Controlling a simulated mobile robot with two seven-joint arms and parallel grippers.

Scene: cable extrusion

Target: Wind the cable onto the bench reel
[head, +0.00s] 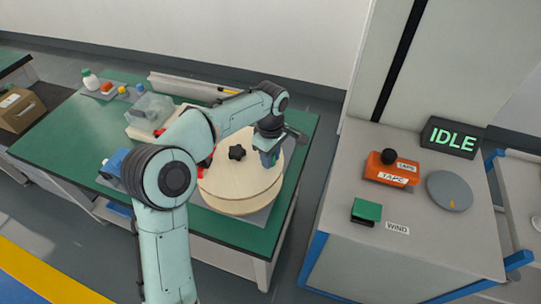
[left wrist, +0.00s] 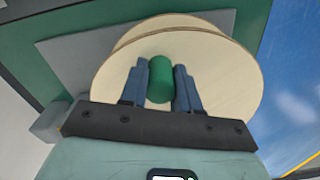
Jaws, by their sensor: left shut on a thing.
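The bench reel (head: 235,195) is a pale wooden drum with a black star knob (head: 237,152) on top, lying flat on a grey plate on the green bench. It also shows in the left wrist view (left wrist: 215,95). My left gripper (head: 270,158) is over the reel's right part. In the left wrist view its blue fingers (left wrist: 160,82) are shut on a green cylindrical handle (left wrist: 160,80) that stands up from the reel face. My arm hides part of the reel's left side. I cannot make out the cable. My right gripper is not in view.
A grey cabinet to the right carries a lit IDLE sign (head: 452,139), an orange TAPE block (head: 391,170), a grey dial (head: 450,191) and a green WIND button (head: 367,211). A clear box (head: 152,110) and small bottles stand at the bench's back left.

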